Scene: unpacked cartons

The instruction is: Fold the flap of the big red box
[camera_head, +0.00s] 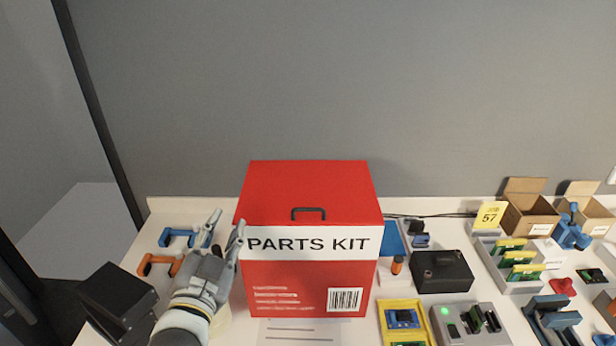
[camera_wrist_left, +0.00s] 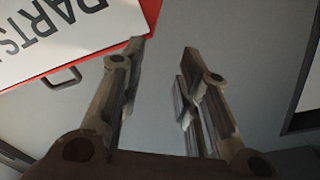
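The big red box (camera_head: 311,265) stands upright at the middle of the table, with a "PARTS KIT" label across its front. Its red top panel (camera_head: 310,185) carries a small dark handle; I cannot tell whether this panel is a loose flap. My left gripper (camera_head: 225,229) is beside the box's left front upper edge. In the left wrist view its fingers (camera_wrist_left: 157,62) are apart with nothing between them. A red edge and the white label of the box (camera_wrist_left: 60,32) show beyond them at upper left. My right gripper is in neither view.
Blue (camera_head: 176,237) and orange (camera_head: 158,264) clamps lie left of the box. A black case (camera_head: 442,271), a yellow tray (camera_head: 384,321) and a grey device (camera_head: 470,337) stand to its right. Open cartons (camera_head: 527,216) are at far right, and a grey wall is behind.

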